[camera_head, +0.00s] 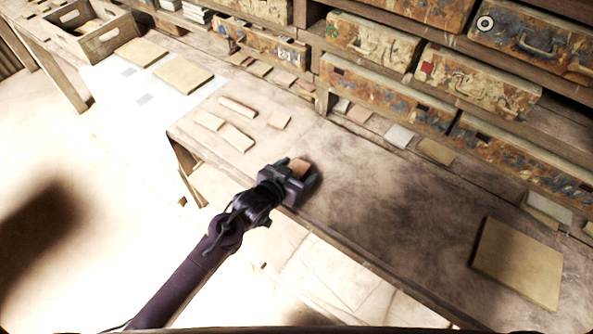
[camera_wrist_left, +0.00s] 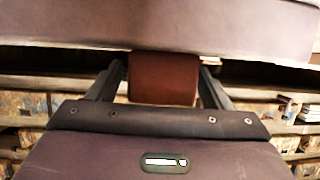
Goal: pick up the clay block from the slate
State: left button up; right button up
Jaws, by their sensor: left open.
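My left gripper (camera_head: 302,172) is over the near edge of the long workbench, at the middle of the head view. Its jaws are open around a small reddish-brown clay block (camera_head: 299,165). In the left wrist view the block (camera_wrist_left: 162,78) sits between the two fingers (camera_wrist_left: 160,85), with a narrow gap at least on the left side. I cannot tell whether the block rests on anything, and I cannot make out the slate, as the gripper covers the area around the block. My right gripper is not in view.
Several flat tan pieces (camera_head: 236,137) lie on the workbench (camera_head: 375,225) left of the gripper. A square yellowish slab (camera_head: 518,262) lies at the right. Drawers (camera_head: 385,95) line the back. A wooden crate (camera_head: 90,28) stands far left. The bench middle is clear.

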pick_arm(q)
jog(key=shift+a, duration=0.1)
jog(key=shift+c, duration=0.3)
jog(key=c, duration=1.1)
jog(key=shift+r, duration=0.1)
jog(key=shift+c, duration=0.2)
